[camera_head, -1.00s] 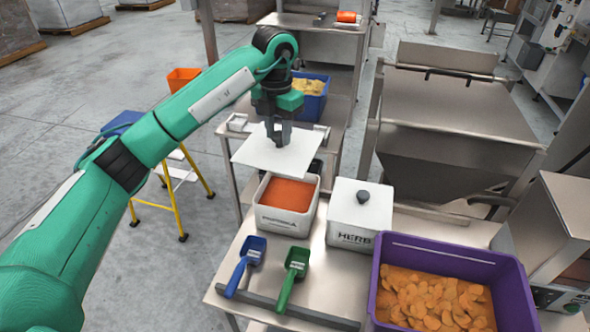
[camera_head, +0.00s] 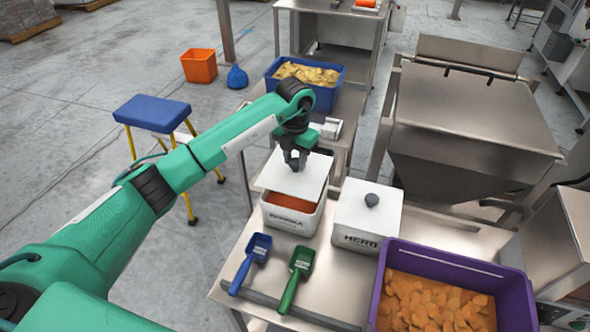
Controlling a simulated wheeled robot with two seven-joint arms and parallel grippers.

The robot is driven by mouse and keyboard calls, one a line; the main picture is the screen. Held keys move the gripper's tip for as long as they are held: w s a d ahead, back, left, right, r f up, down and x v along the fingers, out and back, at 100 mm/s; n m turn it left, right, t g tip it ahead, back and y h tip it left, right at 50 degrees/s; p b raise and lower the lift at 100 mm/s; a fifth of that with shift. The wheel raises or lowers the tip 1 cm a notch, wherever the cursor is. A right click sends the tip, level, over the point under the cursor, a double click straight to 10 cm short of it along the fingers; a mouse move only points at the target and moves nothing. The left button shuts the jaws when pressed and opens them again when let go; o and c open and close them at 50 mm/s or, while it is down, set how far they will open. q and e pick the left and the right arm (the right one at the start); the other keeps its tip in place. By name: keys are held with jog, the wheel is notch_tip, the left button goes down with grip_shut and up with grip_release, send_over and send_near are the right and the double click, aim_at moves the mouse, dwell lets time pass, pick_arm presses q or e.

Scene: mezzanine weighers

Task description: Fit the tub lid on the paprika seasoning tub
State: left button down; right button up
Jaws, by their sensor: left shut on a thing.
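The paprika seasoning tub (camera_head: 292,222) is a white square tub with orange-red powder inside, standing on the steel table. The white square tub lid (camera_head: 270,177) hangs from my left gripper (camera_head: 296,164), which is shut on it at its top middle. The lid is over the back part of the tub, and orange powder still shows along the front, so it is not squarely over the opening. I cannot tell whether the lid touches the rim. My right gripper is out of view.
A white lidded herb tub (camera_head: 366,217) stands just right of the paprika tub. A blue scoop (camera_head: 252,262) and a green scoop (camera_head: 296,277) lie in front. A purple crate (camera_head: 452,254) of orange chips stands at right, and a blue crate (camera_head: 322,98) is behind.

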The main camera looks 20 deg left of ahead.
aim_at(295, 171)
pick_arm(q)
notch_tip(295, 171, down, 2)
jog(key=shift+f, duration=0.15)
notch_tip(295, 171, down, 3)
jog(key=shift+f+p, duration=0.2)
jog(key=shift+p, duration=0.55)
jog(key=shift+f, duration=0.25)
jog(key=shift+f, duration=0.1)
jog(key=c, duration=1.5)
grip_release()
jog(key=shift+f, duration=0.1)
jog(key=o, duration=0.5)
